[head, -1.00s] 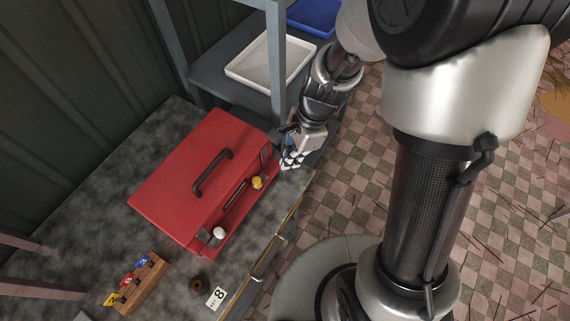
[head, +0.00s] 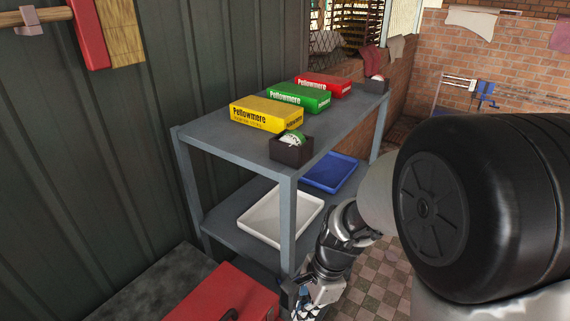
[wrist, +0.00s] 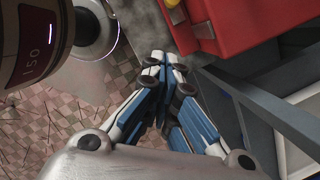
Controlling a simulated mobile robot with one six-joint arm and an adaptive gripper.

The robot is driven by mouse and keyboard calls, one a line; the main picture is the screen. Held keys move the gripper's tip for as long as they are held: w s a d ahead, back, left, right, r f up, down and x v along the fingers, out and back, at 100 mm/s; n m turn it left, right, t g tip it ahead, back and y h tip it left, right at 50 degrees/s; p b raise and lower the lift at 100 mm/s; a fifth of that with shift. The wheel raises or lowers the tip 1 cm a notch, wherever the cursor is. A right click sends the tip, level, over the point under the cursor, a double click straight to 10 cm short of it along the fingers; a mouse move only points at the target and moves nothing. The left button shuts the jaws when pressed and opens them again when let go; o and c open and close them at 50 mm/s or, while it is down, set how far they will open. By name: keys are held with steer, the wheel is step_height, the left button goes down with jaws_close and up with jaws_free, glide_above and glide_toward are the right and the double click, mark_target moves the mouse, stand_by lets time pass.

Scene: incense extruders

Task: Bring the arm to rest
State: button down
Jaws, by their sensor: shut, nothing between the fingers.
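My gripper (wrist: 168,62) is shut and empty in the wrist view, its blue-and-white fingers together at the tips. Its tips show over the edge of the dark worktop, near the red toolbox (wrist: 235,22). In the head view my gripper (head: 305,308) is at the bottom edge, just right of the red toolbox (head: 222,298) and in front of the shelf's near post. The arm is bent, with the gripper hanging low. The fingertips are partly cut off in the head view.
A grey shelf (head: 222,143) holds yellow (head: 266,115), green (head: 299,97) and red (head: 324,85) boxes on top. A white tray (head: 279,232) and a blue tray (head: 330,184) lie on its lower level. A checkered floor (head: 372,278) is open to the right.

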steer(key=s+d+r+n+t+h, duration=0.1)
steer(key=s+d+r+n+t, duration=0.1)
steer(key=s+r+n, duration=0.4)
steer(key=s+d+r+n+t+h+b, duration=0.1)
steer(key=s+d+r+n+t, duration=0.2)
steer(key=s+d+r+n, duration=0.2)
step_height(320, 180, up, 6)
steer(key=s+n, duration=0.2)
steer(key=n, duration=0.2)
steer(key=shift+d+h, duration=0.25)
steer(key=shift+h, duration=0.15)
steer(key=shift+s, duration=0.1)
